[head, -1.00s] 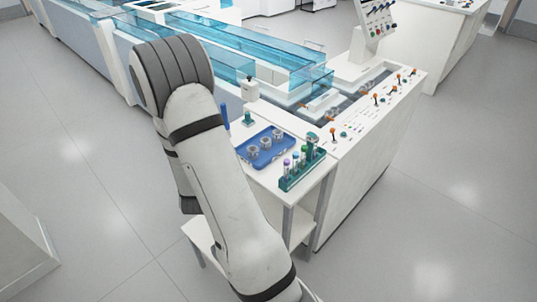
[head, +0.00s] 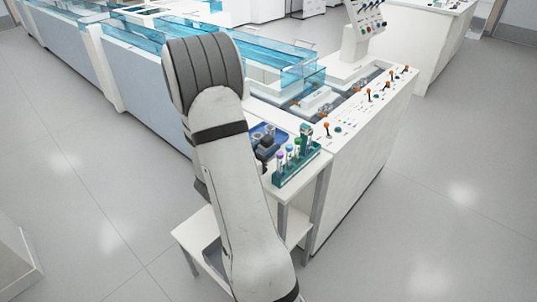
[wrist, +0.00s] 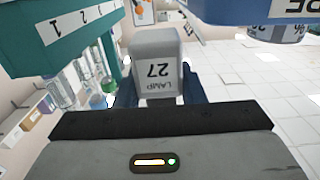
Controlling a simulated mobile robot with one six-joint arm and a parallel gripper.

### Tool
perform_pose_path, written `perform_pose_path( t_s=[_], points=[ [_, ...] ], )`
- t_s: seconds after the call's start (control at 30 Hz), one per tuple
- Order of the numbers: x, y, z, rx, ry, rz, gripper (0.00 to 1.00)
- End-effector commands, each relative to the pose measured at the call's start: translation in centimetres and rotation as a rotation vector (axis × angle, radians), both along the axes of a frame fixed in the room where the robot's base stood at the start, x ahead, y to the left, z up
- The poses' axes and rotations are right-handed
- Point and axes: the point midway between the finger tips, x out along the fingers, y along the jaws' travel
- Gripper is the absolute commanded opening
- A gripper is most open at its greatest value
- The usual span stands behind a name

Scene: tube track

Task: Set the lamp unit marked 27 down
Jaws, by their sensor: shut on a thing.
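The lamp unit marked 27 (wrist: 160,65) is a grey block with a dark-lettered label, which reads upside down in the wrist view. My gripper (wrist: 158,96) is shut on it, with a dark blue finger on each side. In the head view my gripper (head: 265,150) is a dark shape between the blue tray and the tube rack, partly behind my arm. The lamp unit cannot be made out there. Whether its underside touches anything is hidden.
A teal rack (wrist: 40,38) with numbered slots and glass tubes is close on the left in the wrist view; the rack also shows in the head view (head: 283,178). A blue tray (head: 282,133) is mostly hidden by my arm. A control bench (head: 350,140) stands right.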

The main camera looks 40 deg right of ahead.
Motion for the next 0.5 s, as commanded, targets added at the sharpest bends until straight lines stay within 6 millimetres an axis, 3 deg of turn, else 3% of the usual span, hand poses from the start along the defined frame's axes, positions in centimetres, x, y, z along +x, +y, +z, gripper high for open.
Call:
perform_pose_path(
  t_s=[0.23, 0.5],
  points=[
    [0.0, 0.0, -3.3, 0.000, 0.003, 0.002, 0.03],
    [0.1, 0.1, -3.4, -0.001, 0.000, 0.003, 0.03]
  ],
)
